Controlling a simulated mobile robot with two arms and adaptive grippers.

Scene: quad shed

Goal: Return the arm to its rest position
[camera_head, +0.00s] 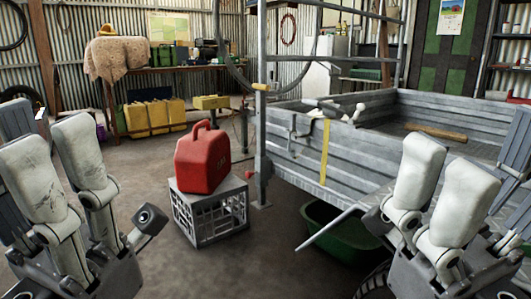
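My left gripper (50,142) is raised at the left edge of the head view, its two pale pads pointing up with a gap between them. It is open and empty. My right gripper (447,168) is raised at the right, in front of the trailer side. Its two pads are also apart, with nothing seen between them. Most of both arms is out of the frame. A red fuel can (203,160) stands upright on an upturned grey crate (208,213), between the two grippers and apart from both.
A grey metal trailer (310,158) with a wooden-handled tool fills the right middle. A green tub (345,238) sits on the floor below it. Yellow cases (155,116) stand by a back bench with a cloth-covered load (117,56). Floor (240,265) in front is clear.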

